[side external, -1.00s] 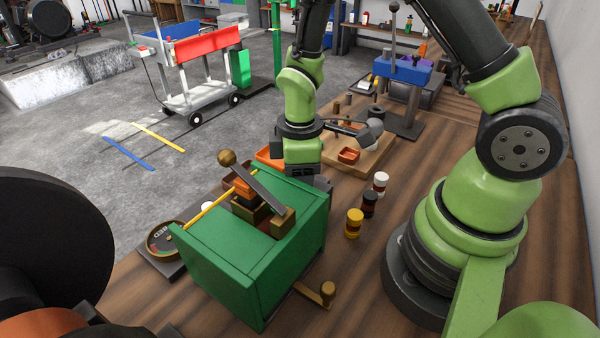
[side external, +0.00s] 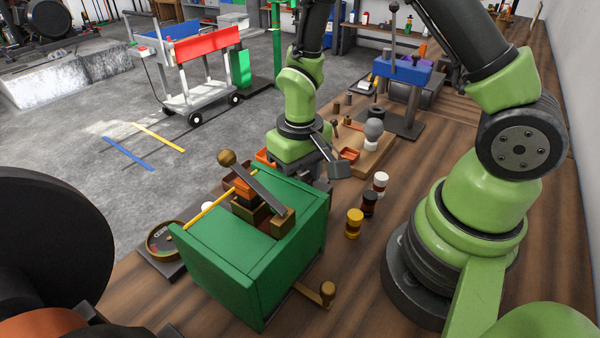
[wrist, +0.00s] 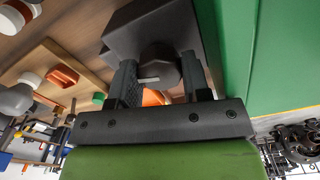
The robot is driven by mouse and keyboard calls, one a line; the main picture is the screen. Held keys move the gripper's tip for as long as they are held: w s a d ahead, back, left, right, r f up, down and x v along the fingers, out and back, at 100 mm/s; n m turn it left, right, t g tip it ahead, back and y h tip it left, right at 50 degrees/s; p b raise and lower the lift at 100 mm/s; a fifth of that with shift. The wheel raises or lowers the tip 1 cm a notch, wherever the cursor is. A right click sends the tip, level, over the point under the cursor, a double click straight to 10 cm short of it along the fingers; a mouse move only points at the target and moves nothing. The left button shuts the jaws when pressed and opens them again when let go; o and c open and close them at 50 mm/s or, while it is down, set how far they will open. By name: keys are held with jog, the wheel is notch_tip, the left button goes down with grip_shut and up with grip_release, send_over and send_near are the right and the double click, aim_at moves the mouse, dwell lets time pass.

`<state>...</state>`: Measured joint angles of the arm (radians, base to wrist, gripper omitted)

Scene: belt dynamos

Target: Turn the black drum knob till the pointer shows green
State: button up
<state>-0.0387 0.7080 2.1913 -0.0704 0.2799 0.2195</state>
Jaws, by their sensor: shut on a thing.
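The black drum knob (wrist: 160,66) sits between my fingers in the wrist view, with a pale mark on its face. My gripper (wrist: 160,80) is shut on it, one finger on each side. In the side view my gripper (side external: 314,174) is at the far end of the green box (side external: 235,262); the box hides the knob and fingertips there. A round dial (side external: 163,240) lies at the left of the box. Its lettering and pointer are too small to read surely.
Yellow (side external: 354,223), dark (side external: 370,203) and white (side external: 380,184) drum-shaped pieces stand right of the box. A lever with a ball end lies over the box top. A wooden board (side external: 372,158) with small parts is behind.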

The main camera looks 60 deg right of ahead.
aim_at(300, 176)
jog(key=m, duration=0.6)
jog(key=shift+m, duration=0.3)
jog(key=m, duration=0.6)
jog(key=shift+m, duration=0.3)
jog(key=o, duration=0.9)
jog(key=shift+r, duration=0.1)
notch_tip(300, 176, up, 10)
jog(key=shift+f, duration=0.1)
dwell(0.6)
